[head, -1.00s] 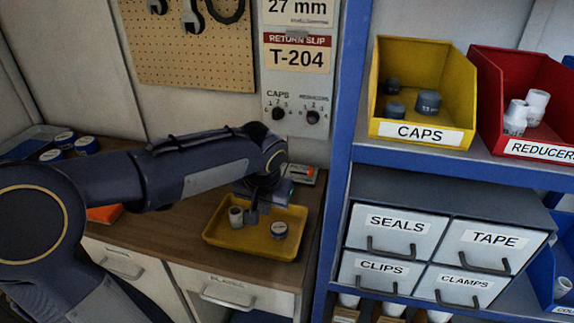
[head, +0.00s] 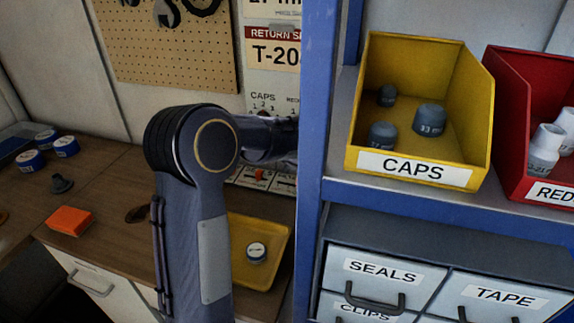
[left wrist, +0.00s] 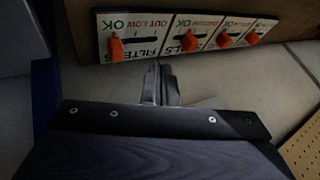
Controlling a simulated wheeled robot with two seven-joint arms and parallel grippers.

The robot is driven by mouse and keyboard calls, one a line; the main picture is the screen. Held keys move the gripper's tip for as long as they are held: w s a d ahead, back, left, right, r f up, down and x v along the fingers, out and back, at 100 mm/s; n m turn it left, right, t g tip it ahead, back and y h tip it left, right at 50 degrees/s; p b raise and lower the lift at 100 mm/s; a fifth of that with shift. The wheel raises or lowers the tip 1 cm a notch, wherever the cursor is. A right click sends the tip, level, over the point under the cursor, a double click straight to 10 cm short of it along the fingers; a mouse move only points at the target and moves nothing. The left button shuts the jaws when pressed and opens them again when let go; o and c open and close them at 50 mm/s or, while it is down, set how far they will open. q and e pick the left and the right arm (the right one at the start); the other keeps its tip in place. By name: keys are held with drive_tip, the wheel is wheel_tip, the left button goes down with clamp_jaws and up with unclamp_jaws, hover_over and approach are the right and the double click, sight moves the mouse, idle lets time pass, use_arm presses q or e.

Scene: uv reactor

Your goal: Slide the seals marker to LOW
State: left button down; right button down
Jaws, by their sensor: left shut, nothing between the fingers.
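The seals card (left wrist: 196,42) shows in the left wrist view as the second of a row, its label partly cut to "LS". Its orange marker (left wrist: 184,42) sits at the green OK end of the slot. My left gripper (left wrist: 157,68) is shut and empty. Its tips are just below the row, near the gap between the FILTERS card and the seals card; I cannot tell whether they touch. In the head view the left arm reaches behind the blue post and its fingers are hidden; part of the card row (head: 282,183) shows there. The right gripper is out of view.
The FILTERS card (left wrist: 132,38) has its own orange marker (left wrist: 116,48). The blue shelf post (head: 317,120) stands close to the left arm. A yellow tray (head: 278,236) with a white-topped lid and a yellow CAPS bin (head: 469,95) are nearby.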

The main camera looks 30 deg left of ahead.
sight(261, 174)
use_arm(q)
drive_tip(key=p+x, duration=0.1)
drive_tip(key=x, duration=0.6)
drive_tip(key=shift+a+f, duration=0.15)
drive_tip(key=shift+f, duration=0.05)
drive_tip(key=a, duration=0.1)
drive_tip(key=a+p, duration=0.1)
drive_tip(key=shift+s+a+r, duration=0.1)
drive_tip(key=shift+s+a, duration=0.15)
drive_tip(key=shift+s, duration=0.05)
drive_tip(key=shift+s+a+p, duration=0.25)
drive_tip(key=shift+a+p, duration=0.1)
drive_tip(key=shift+a, duration=0.3)
drive_tip(key=shift+a+f+b, duration=0.15)
drive_tip(key=shift+f+b, duration=0.15)
drive_tip(key=shift+b, duration=0.15)
drive_tip(key=shift+s+a+b, duration=0.2)
drive_tip(key=shift+a+b, duration=0.25)
drive_tip(key=shift+b, duration=0.25)
drive_tip(key=shift+r, duration=0.2)
drive_tip(key=shift+f, duration=0.1)
